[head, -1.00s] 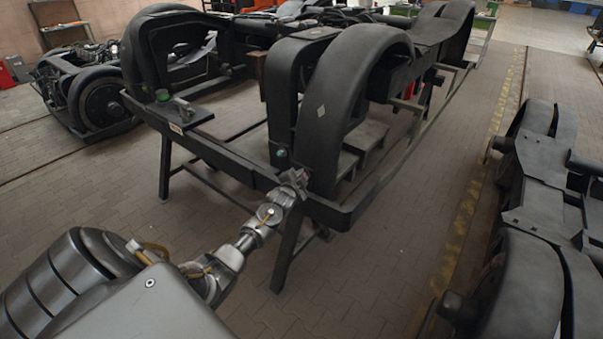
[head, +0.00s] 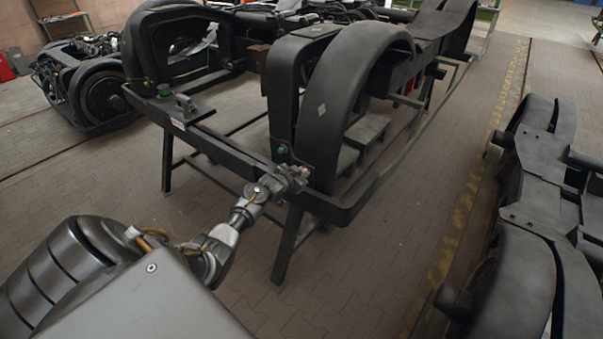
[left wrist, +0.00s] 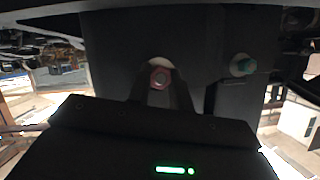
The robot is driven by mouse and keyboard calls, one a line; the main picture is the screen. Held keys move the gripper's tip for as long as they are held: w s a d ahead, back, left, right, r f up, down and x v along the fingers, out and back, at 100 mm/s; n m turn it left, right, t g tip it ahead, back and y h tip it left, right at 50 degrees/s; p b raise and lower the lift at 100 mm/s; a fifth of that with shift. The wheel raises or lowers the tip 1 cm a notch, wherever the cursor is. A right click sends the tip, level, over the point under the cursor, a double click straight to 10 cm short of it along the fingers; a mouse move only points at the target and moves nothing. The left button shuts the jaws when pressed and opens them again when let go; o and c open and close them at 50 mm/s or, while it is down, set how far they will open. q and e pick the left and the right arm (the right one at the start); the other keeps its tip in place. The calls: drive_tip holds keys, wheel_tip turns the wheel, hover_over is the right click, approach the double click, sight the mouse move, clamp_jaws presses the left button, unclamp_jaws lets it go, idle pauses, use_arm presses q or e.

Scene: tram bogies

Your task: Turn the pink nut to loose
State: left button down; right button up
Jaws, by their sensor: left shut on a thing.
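The pink nut (left wrist: 160,78) shows in the left wrist view on the dark face of the bogie frame. In the head view a small pinkish spot of the nut (head: 304,171) shows at my left gripper (head: 299,177). My left gripper reaches the near end beam from the left and is shut on the pink nut. In the left wrist view its fingers (left wrist: 160,94) come up to the nut and cover its lower part. The nut's thread is hidden. My right gripper is in neither view.
A green nut (left wrist: 243,65) sits to the right of the pink one in the left wrist view. The black bogie frame (head: 233,153) stands on legs. Another bogie (head: 545,210) stands at right, another (head: 85,85) at back left. The floor between is clear.

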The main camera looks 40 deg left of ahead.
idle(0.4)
use_arm(q)
drive_tip(key=c, duration=1.3)
unclamp_jaws()
drive_tip(key=shift+o, duration=0.2)
drive_tip(key=v, duration=1)
drive_tip(key=shift+s+b, duration=0.35)
drive_tip(key=shift+s, duration=0.05)
drive_tip(key=shift+r, duration=0.1)
